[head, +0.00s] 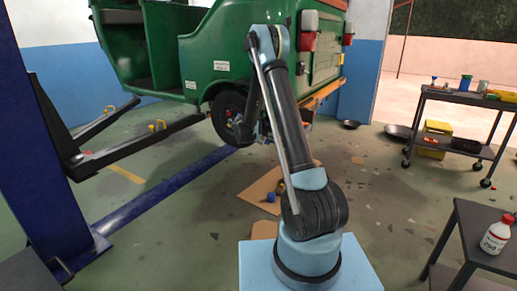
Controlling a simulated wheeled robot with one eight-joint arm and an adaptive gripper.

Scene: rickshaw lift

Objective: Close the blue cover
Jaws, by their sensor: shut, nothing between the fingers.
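No blue cover can be made out for certain in the head view. A small blue object (271,197) lies on a brown cardboard sheet on the floor, below the green rickshaw (225,48); I cannot tell whether it is a cover. My arm rises from its light blue base and bends down at the top, in front of the rickshaw's rear. My gripper (240,134) shows only as a small dark shape beside the rickshaw's wheel, partly hidden by my arm. It is shut and holds nothing.
A blue lift post (40,130) and dark lift arms (145,140) stand at left. A wheeled cart (463,118) with several items is at right. A dark table (480,225) at front right bears a red-capped white bottle (497,234). Floor between cart and rickshaw is mostly clear.

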